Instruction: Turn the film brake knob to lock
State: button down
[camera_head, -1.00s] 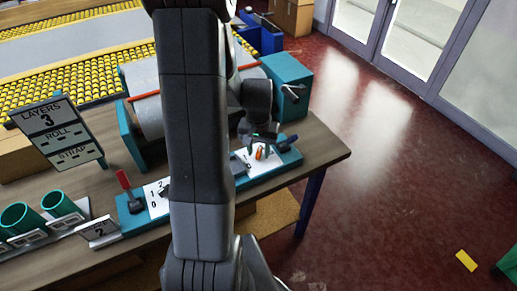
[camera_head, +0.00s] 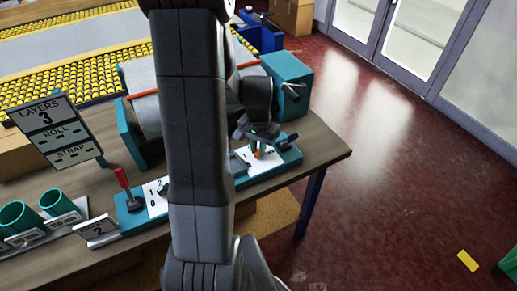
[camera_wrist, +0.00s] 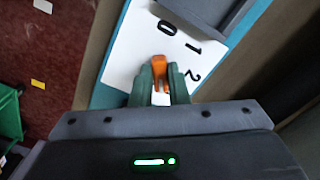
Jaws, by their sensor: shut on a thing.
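An orange knob (camera_wrist: 159,68) stands on a white dial plate (camera_wrist: 125,55) marked 0, 1 and 2 in the wrist view. No name label is readable on it. My gripper (camera_wrist: 160,75) is shut on the knob, with one green finger on each side. The knob's tip shows between the fingers, near the 0 end of the scale. In the head view the orange knob (camera_head: 257,154) shows just below my gripper (camera_head: 258,146), mostly covered by it.
Teal cups (camera_head: 18,216) and a sign (camera_head: 53,128) are at left. A grey roll (camera_head: 145,95) lies behind the panel. My arm hides the panel's middle.

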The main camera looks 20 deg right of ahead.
aim_at(258, 150)
jog(key=m+b, duration=0.1)
jog(key=m, duration=0.5)
jog(key=shift+w+m, duration=0.1)
jog(key=shift+m, duration=0.3)
dwell(0.4)
jog(key=c, duration=1.4)
grip_release()
notch_tip(258, 150, up, 14)
jog(key=shift+f, duration=0.1)
